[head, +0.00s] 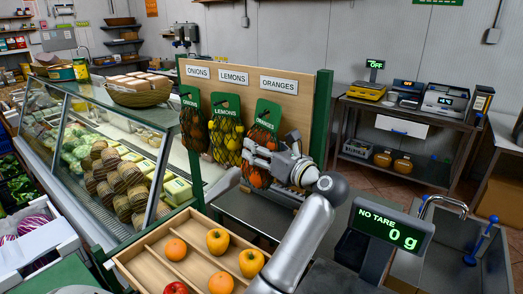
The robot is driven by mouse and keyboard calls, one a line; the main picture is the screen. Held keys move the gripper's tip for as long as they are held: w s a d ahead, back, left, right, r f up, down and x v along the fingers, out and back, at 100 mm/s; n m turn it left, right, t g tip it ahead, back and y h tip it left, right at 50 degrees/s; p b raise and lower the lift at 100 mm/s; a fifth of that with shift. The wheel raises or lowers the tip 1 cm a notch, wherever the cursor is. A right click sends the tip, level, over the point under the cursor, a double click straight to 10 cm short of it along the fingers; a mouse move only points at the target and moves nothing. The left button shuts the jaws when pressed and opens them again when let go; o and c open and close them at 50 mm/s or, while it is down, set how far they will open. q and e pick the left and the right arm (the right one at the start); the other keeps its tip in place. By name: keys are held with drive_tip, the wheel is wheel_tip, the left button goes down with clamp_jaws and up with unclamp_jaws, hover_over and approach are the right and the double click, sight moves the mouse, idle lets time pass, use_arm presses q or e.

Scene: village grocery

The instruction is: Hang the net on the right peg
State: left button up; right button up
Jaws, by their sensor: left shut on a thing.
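A wooden board (318,88) with green posts carries the signs ONIONS, LEMONS and ORANGES (278,85). The net of oranges (257,179) has a green header card (268,113) and is upright at the right spot, under the ORANGES sign. My left gripper (250,158) is shut on this net at its middle, covering part of it. The right peg is hidden, so I cannot tell whether the card is on it. The lemon net (224,137) hangs in the middle and the onion net (192,127) at the left. My right gripper is not in view.
A wooden tray (150,267) with loose fruit lies in front of the board. A glass display counter (105,135) stands at the left. A scale display (393,226) stands at the right, near my arm. A side table (410,115) holds scales behind.

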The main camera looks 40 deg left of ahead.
use_arm(q)
drive_tip(key=shift+r, duration=0.15)
drive_tip(key=o, duration=1.6)
drive_tip(key=shift+o, duration=0.2)
drive_tip(key=shift+s, duration=0.1)
drive_tip(key=s+d, duration=0.1)
drive_tip(key=d, duration=1.1)
drive_tip(key=shift+s, duration=0.4)
